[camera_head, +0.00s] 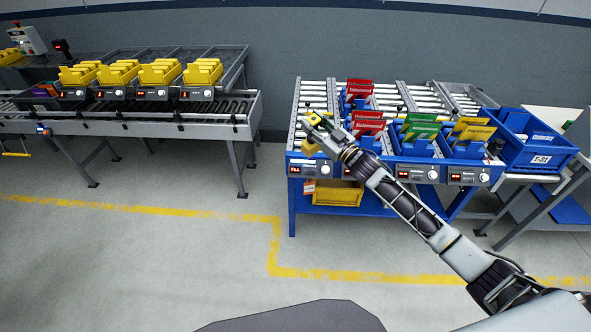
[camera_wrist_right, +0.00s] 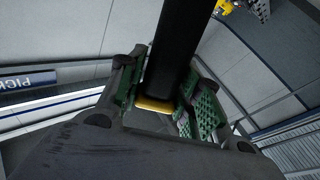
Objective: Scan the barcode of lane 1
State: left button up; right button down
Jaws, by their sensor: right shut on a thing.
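My right gripper (camera_head: 323,133) is at the left end of the blue lane rack (camera_head: 292,155), above its front edge. It is shut on a black and yellow thing that looks like a hand scanner (camera_head: 310,146). In the right wrist view, my right gripper (camera_wrist_right: 158,100) has its green pads on either side of the scanner's dark body (camera_wrist_right: 170,55), with a yellow part between them. The leftmost lane has a front display (camera_head: 309,170) below the gripper. I cannot make out a barcode or a lane number. My left gripper is out of view.
Red cards (camera_head: 366,122), green cards (camera_head: 418,127) and yellow cards (camera_head: 472,131) stand in blue bins along the rack. A blue tote (camera_head: 536,140) is at its right end. A roller conveyor with yellow bins (camera_head: 160,73) stands at left. The floor in front is clear.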

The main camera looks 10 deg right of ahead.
jog(key=shift+s+a+r+p, duration=0.2)
jog(key=shift+s+r+p, duration=0.55)
jog(key=shift+r+p, duration=0.1)
jog(key=shift+s+a+r+p, duration=0.25)
jog(key=shift+s+r+p, duration=0.5)
jog(key=shift+r+p, duration=0.1)
jog(key=shift+s+a+r+p, duration=0.2)
jog(key=shift+s+r+p, duration=0.55)
jog(key=shift+r+p, duration=0.1)
jog(key=shift+f, duration=0.25)
